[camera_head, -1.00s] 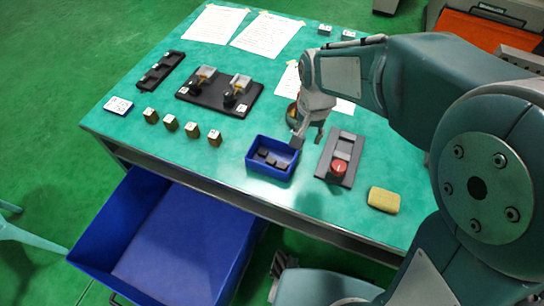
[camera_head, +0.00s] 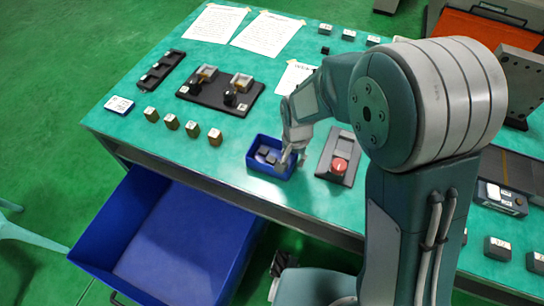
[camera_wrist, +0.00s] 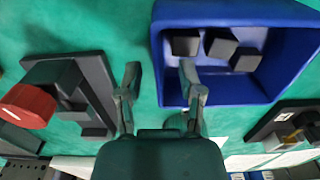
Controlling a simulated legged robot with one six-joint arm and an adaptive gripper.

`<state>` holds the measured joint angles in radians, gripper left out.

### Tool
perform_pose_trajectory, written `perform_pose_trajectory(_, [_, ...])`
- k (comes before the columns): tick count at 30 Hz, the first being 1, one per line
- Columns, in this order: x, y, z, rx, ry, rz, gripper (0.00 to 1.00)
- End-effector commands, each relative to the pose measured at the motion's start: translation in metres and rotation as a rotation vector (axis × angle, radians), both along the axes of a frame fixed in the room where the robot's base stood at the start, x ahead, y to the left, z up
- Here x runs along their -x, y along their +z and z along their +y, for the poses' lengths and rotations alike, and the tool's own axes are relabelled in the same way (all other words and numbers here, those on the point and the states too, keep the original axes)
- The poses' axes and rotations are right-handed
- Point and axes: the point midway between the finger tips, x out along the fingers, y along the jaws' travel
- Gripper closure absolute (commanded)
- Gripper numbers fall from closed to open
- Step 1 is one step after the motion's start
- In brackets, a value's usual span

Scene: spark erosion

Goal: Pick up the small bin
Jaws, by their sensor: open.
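The small blue bin (camera_head: 264,171) stands upright near the front edge of the green table, with three dark blocks (camera_head: 268,156) inside. In the wrist view the bin (camera_wrist: 235,95) fills the upper right, with the blocks (camera_wrist: 220,43) on its floor. My gripper (camera_head: 291,162) is over the bin's right side and points down. In the wrist view my gripper (camera_wrist: 160,78) is open and empty, one finger on each side of the bin's left wall as seen there. I cannot tell whether the fingertips are below the rim or touch it.
A dark panel with a red button (camera_head: 339,164) lies just right of the bin. Several small brass-coloured blocks (camera_head: 193,129) and a black fixture (camera_head: 220,95) are left and behind. A large blue drawer (camera_head: 165,235) juts out below the table's front.

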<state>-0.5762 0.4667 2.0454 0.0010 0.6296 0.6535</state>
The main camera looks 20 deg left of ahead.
Motion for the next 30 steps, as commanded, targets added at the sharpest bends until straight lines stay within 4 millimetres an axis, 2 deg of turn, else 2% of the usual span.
perform_pose_trajectory(8, [0.000, -0.005, 0.000, -0.001, 0.000, -0.001, 0.51])
perform_pose_trajectory(11, [0.000, -0.005, 0.000, -0.001, 0.000, -0.001, 0.92])
perform_pose_trajectory(12, [0.000, -0.004, 0.000, -0.001, 0.000, -0.001, 1.00])
perform_pose_trajectory(25, [0.000, -0.004, 0.000, -0.001, 0.000, -0.001, 1.00])
perform_pose_trajectory(30, [-0.001, 0.007, 0.000, -0.002, 0.000, -0.003, 1.00])
